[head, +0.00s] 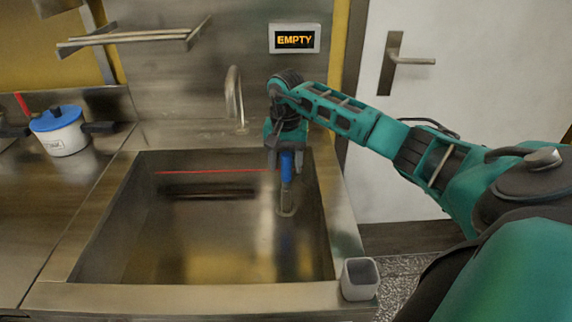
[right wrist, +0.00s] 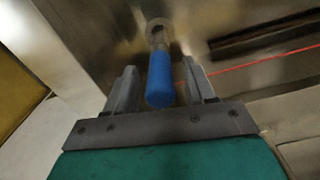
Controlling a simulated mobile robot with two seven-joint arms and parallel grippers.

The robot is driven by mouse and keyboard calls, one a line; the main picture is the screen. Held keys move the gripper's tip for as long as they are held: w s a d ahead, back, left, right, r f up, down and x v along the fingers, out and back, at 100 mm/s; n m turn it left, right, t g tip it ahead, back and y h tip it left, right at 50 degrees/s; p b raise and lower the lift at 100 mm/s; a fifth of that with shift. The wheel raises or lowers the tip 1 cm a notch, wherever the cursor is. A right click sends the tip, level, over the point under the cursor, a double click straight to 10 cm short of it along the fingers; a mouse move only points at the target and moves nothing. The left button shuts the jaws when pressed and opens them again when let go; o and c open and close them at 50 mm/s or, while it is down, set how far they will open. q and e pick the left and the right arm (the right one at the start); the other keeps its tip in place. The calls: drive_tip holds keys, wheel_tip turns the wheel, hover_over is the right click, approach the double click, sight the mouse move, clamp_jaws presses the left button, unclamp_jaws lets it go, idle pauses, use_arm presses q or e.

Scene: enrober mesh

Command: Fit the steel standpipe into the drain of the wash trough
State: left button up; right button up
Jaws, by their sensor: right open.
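The steel standpipe has a blue upper part (head: 287,168) and stands upright at the right side of the wash trough (head: 180,297). Its lower end meets the round drain (head: 286,211) in the trough floor; how deep it sits I cannot tell. My right gripper (head: 287,153) is above the trough, pointing down at the pipe's top. In the right wrist view, its open fingers (right wrist: 160,88) stand on either side of the blue part (right wrist: 159,80), with a gap showing on each side. My left gripper is not in view.
A red line (head: 215,172) runs along the trough's back wall. A grey square cup (head: 360,279) sits on the front right corner. A blue-lidded pot (head: 62,138) stands on the left counter.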

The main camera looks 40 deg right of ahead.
wheel_tip(320, 180, up, 11)
drive_tip(key=shift+f, duration=0.1)
idle(0.7)
